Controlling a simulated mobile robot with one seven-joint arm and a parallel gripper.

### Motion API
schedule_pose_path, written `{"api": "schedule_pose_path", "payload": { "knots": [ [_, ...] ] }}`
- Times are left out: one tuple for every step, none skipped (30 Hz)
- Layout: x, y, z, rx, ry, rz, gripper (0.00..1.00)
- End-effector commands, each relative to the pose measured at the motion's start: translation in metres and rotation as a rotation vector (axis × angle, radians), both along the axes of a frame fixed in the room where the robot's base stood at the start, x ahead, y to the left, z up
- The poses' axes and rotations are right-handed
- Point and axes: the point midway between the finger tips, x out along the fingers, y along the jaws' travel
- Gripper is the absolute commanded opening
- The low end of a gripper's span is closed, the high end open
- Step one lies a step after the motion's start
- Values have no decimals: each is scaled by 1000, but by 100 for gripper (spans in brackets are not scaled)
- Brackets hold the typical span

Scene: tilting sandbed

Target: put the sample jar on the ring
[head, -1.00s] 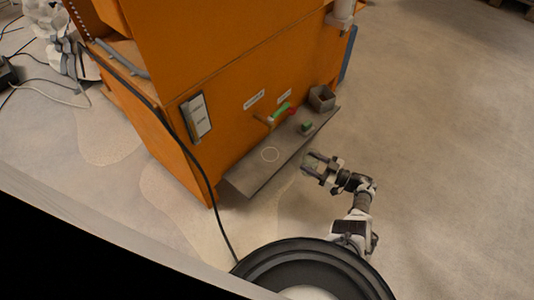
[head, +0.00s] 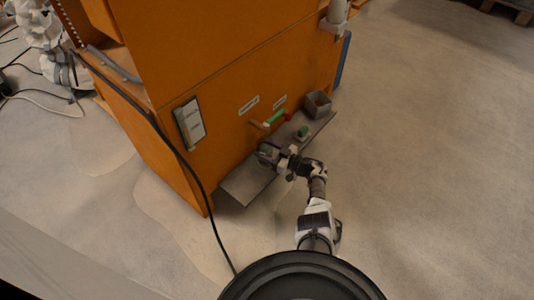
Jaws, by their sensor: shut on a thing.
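My gripper (head: 267,154) is over the grey shelf (head: 246,184) on the front of the orange cabinet, above its left-middle part. It is shut on the sample jar, which is mostly hidden between the fingers. The white ring outline on the shelf is hidden behind my gripper. I cannot tell whether the jar touches the shelf or is held just above it.
A small green-topped object (head: 302,132) and a grey open box (head: 317,103) stand on the shelf to the right. Green (head: 275,117) and red (head: 288,116) handle-like parts stick out from the orange cabinet (head: 230,75) behind. A black cable (head: 196,172) hangs at the left.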

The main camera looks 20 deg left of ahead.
Motion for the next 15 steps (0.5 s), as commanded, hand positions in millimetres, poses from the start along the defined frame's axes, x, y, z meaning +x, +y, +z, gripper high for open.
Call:
{"api": "schedule_pose_path", "payload": {
  "knots": [
    [1,-2,-9,0,1,-3,28],
    [1,-2,-10,0,1,-3,28],
    [1,-2,-10,0,1,-3,28],
    [1,-2,-10,0,1,-3,28],
    [1,-2,-10,0,1,-3,28],
    [0,-2,-9,0,0,-3,28],
    [0,-2,-9,0,0,-3,28],
    [0,-2,-9,0,0,-3,28],
    [0,-2,-9,0,0,-3,28],
    [0,-3,-9,0,0,-3,28],
    [0,-3,-9,0,0,-3,28],
    [0,-2,-11,0,0,-3,28],
    [0,-3,-12,0,0,-3,28],
    [0,-2,-13,0,0,-3,28],
    [0,-2,-15,0,0,-3,28]
  ]
}}
